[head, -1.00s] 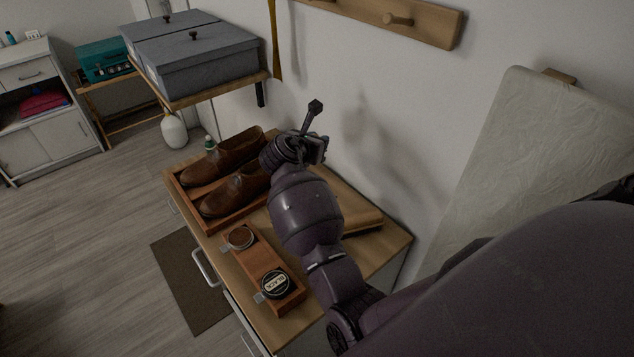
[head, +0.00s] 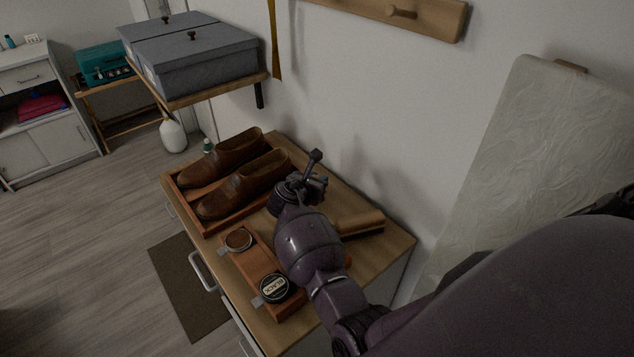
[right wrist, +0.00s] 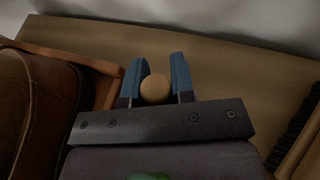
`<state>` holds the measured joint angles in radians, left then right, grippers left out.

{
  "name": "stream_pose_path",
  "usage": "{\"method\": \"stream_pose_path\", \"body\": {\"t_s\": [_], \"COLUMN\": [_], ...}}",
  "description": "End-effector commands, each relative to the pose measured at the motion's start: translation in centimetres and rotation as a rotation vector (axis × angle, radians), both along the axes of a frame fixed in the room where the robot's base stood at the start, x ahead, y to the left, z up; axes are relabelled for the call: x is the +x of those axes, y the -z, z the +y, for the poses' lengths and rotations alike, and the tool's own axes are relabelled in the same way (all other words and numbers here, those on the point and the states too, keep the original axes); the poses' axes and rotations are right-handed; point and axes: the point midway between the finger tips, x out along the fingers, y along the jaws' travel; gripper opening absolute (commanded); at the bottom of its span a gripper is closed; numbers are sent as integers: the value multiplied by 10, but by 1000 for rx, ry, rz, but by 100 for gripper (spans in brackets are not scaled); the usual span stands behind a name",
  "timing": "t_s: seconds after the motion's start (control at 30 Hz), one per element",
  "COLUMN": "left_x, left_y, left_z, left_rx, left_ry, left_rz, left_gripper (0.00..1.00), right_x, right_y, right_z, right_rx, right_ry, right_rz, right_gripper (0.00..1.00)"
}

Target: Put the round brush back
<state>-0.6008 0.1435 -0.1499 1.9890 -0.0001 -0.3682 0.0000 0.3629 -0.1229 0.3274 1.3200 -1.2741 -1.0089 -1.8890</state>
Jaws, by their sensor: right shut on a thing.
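My right gripper (head: 318,186) is low over the wooden cabinet top, between the shoes and the wall. In the right wrist view its two blue fingers (right wrist: 156,66) are shut on the round brush (right wrist: 156,90), of which only a round tan end shows between them. The rest of the brush is hidden, and the head view does not show it clearly. A wooden polish holder (head: 258,262) lies near the cabinet's front edge, partly hidden by my arm. It carries a brown tin (head: 238,239) and a black tin (head: 276,288). My left gripper is not in view.
Brown shoes (head: 240,188) sit in a wooden tray (head: 212,225) left of my gripper. A long brush (head: 361,222) with dark bristles lies to its right, by the wall. A shelf with grey boxes (head: 205,65) overhangs at the back left. The cabinet's right corner is clear.

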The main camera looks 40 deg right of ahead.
Motion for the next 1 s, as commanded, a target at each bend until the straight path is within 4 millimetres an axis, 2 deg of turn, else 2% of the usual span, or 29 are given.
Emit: {"method": "stream_pose_path", "body": {"t_s": [0.37,0.4,0.53,1.0], "left_x": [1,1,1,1], "left_y": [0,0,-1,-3], "left_z": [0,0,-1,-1], "left_rx": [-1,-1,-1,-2], "left_ry": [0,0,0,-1], "left_rz": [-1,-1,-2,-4], "left_gripper": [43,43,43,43], "right_x": [0,0,0,0], "right_y": [2,2,2,-3], "right_z": [0,0,0,0], "right_rx": [-1,-1,0,0], "right_ry": [-1,0,0,-1], "right_rz": [-2,-3,-2,-2], "right_gripper": [0,28,48,49]}}
